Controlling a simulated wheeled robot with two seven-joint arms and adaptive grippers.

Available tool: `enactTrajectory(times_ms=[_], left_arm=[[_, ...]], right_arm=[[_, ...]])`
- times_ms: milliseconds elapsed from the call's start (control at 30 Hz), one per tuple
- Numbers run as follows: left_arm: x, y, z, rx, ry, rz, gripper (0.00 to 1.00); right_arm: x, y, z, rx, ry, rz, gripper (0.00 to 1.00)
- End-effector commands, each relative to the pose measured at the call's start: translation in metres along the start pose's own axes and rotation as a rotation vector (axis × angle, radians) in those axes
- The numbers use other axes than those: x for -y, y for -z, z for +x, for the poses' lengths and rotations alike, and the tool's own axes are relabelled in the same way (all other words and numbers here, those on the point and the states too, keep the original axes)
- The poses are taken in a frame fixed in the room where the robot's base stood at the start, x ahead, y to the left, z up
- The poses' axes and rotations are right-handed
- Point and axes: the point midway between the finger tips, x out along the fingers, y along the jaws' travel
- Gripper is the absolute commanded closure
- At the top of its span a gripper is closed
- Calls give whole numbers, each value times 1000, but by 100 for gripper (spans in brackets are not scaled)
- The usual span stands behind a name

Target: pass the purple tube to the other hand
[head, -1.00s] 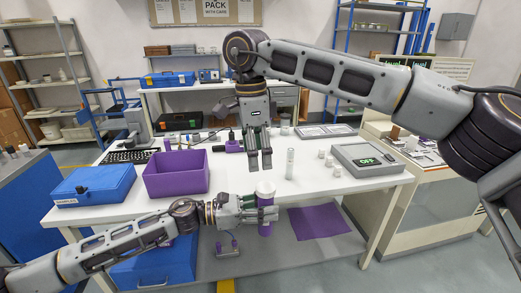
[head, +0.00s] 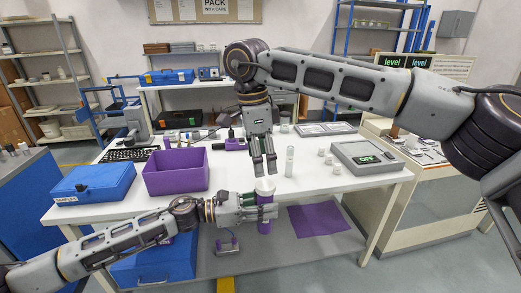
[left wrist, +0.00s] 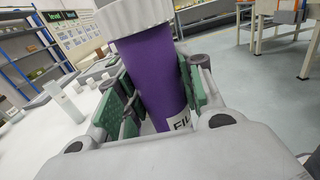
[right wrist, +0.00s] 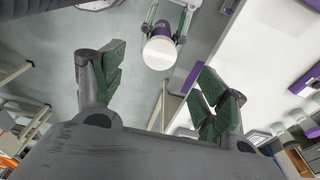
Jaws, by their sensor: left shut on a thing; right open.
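The purple tube (head: 265,214) has a white cap and stands roughly upright at the front edge of the white table. My left gripper (head: 262,212) is shut around its body; the left wrist view shows the tube (left wrist: 157,75) between both green-padded fingers, with part of a label low on it. My right gripper (head: 264,170) is open and empty, pointing down just above the cap. In the right wrist view the white cap (right wrist: 160,52) shows beyond the open fingers (right wrist: 155,95), apart from them.
A purple bin (head: 176,182) and a blue case (head: 92,190) stand on the left of the table. A clear vial (head: 290,161), several small white jars and a grey device reading OFF (head: 366,158) are on the right. A purple mat (head: 318,220) lies lower down.

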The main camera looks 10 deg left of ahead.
Motion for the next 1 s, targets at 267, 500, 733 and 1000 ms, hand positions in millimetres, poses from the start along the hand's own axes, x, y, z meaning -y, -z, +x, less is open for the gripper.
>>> enactTrajectory(times_ms=[267,500,733,1000], left_arm=[[0,0,0,1,0,0,87],[0,0,0,1,0,0,87],[0,0,0,1,0,0,87],[0,0,0,1,0,0,87]], right_arm=[[0,1,34,0,0,1,27],[0,1,63,0,-1,2,27],[0,1,85,0,0,2,27],[0,0,94,0,1,1,27]])
